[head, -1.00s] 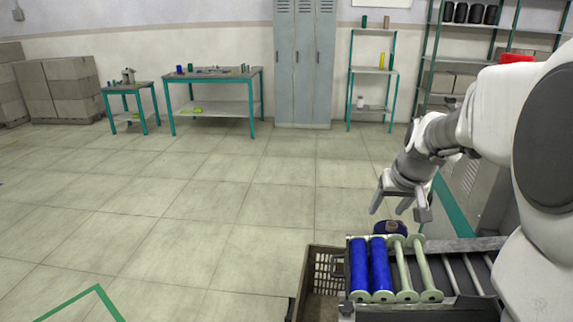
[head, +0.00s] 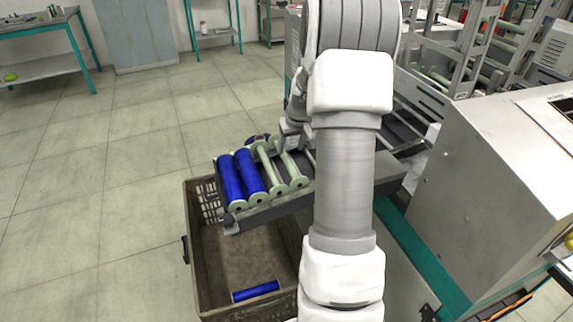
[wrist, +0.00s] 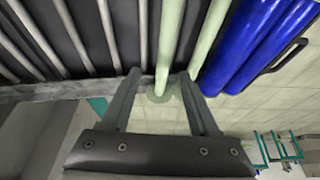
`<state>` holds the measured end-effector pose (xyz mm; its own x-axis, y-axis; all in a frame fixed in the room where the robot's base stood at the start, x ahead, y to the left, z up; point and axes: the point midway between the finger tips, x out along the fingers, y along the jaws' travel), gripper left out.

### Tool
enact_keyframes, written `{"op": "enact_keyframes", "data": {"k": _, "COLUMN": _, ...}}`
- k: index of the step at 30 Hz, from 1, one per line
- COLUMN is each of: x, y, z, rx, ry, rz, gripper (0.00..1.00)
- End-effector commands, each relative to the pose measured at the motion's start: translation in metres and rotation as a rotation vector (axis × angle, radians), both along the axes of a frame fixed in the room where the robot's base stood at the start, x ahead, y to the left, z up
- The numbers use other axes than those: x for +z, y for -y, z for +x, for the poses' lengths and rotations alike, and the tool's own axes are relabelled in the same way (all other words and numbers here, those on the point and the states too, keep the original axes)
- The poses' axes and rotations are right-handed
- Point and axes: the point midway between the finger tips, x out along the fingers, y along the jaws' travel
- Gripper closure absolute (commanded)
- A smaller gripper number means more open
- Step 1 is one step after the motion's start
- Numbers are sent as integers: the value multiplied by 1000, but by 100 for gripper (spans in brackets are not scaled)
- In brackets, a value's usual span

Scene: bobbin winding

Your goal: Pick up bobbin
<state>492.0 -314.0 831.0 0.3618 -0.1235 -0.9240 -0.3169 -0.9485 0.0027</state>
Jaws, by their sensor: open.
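A slanted rack (head: 255,212) holds two bobbins wound in blue (head: 230,182), (head: 249,174) and two bare pale green bobbins (head: 264,166), (head: 288,164) side by side. In the wrist view, my gripper (wrist: 160,80) is open, one finger on each side of the end of a pale green bobbin (wrist: 168,45). I cannot tell whether the fingers touch it. The second pale green bobbin (wrist: 208,35) and the blue bobbins (wrist: 245,45) lie to its right. In the head view, my gripper (head: 290,137) is at the rack's far side, partly hidden by my arm.
A brown crate (head: 192,245) stands below the rack, with one blue bobbin (head: 256,291) lying on its floor. A large metal machine (head: 480,180) stands to the right. The tiled floor (head: 90,190) at the left is clear.

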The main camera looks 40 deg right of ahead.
Motion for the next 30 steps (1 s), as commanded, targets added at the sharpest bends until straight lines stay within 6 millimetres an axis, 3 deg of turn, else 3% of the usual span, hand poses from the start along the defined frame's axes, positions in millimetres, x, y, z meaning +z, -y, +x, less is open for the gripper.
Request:
{"op": "enact_keyframes", "data": {"k": 8, "x": -17, "y": 1, "z": 7, "rx": 0, "ry": 0, "rz": 0, "gripper": 38}}
{"op": "enact_keyframes", "data": {"k": 18, "x": -59, "y": 2, "z": 25, "rx": 0, "ry": -2, "rz": 1, "gripper": 38}}
{"op": "enact_keyframes", "data": {"k": 25, "x": -60, "y": 2, "z": 27, "rx": 0, "ry": 0, "rz": 0, "gripper": 38}}
{"op": "enact_keyframes", "data": {"k": 26, "x": -60, "y": 2, "z": 26, "rx": 0, "ry": 0, "rz": 0, "gripper": 40}}
{"op": "enact_keyframes", "data": {"k": 30, "x": -60, "y": 2, "z": 26, "rx": 0, "ry": 0, "rz": 0, "gripper": 66}}
